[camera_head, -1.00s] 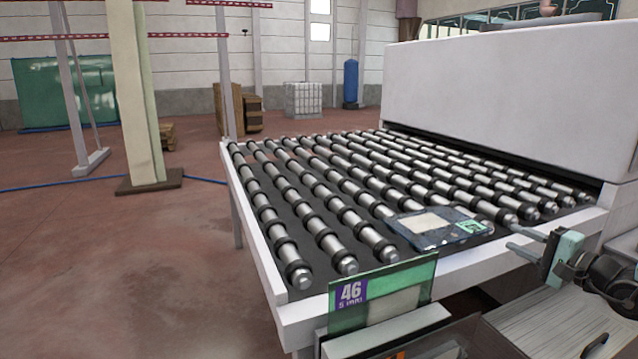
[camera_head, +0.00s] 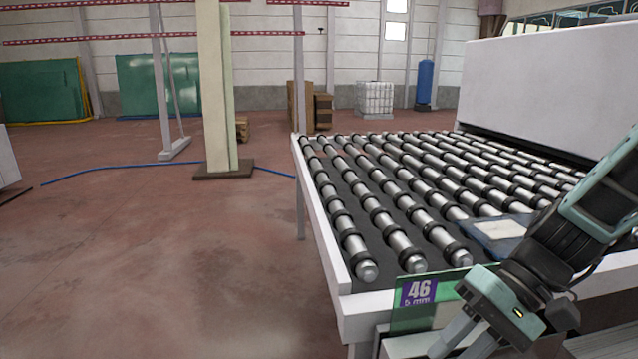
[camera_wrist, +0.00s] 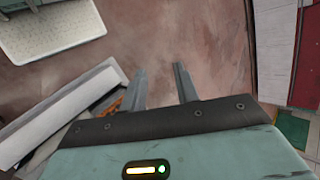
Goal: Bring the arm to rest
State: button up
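My gripper (camera_head: 462,346) is at the lower right in the head view, in front of the roller table and close to the green sign marked 46 (camera_head: 418,292). In the wrist view my gripper (camera_wrist: 160,84) shows two grey fingers spread apart, with bare reddish floor between them. It is open and holds nothing. My arm reaches in from the right edge and covers part of the table and of the sign. A blue flat piece with a pale label (camera_head: 497,230) lies on the rollers behind my arm, partly hidden.
The roller table's white frame (camera_head: 322,225) stands to the left of my arm. A large white machine housing (camera_head: 540,85) is at the back right. A pale column (camera_head: 214,90) stands at the left. The red floor (camera_head: 190,270) left of the table is clear.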

jog(key=s+a+f+n+t+h+b, duration=0.1)
jog(key=s+a+n+h, duration=0.2)
jog(key=s+n+h, duration=0.3)
jog(key=s+h, duration=0.1)
jog(key=s, duration=0.2)
jog(key=shift+s+a+f+n+b, duration=0.2)
jog(key=shift+a+f+n+b, duration=0.05)
jog(key=shift+f+n+b, duration=0.05)
jog(key=shift+s+a+r+n+t+h, duration=0.2)
jog(key=shift+s+a+n+t+h, duration=0.15)
jog(key=shift+n+t, duration=0.25)
jog(key=shift+c, duration=0.3)
jog(key=shift+r, duration=0.1)
grip_shut()
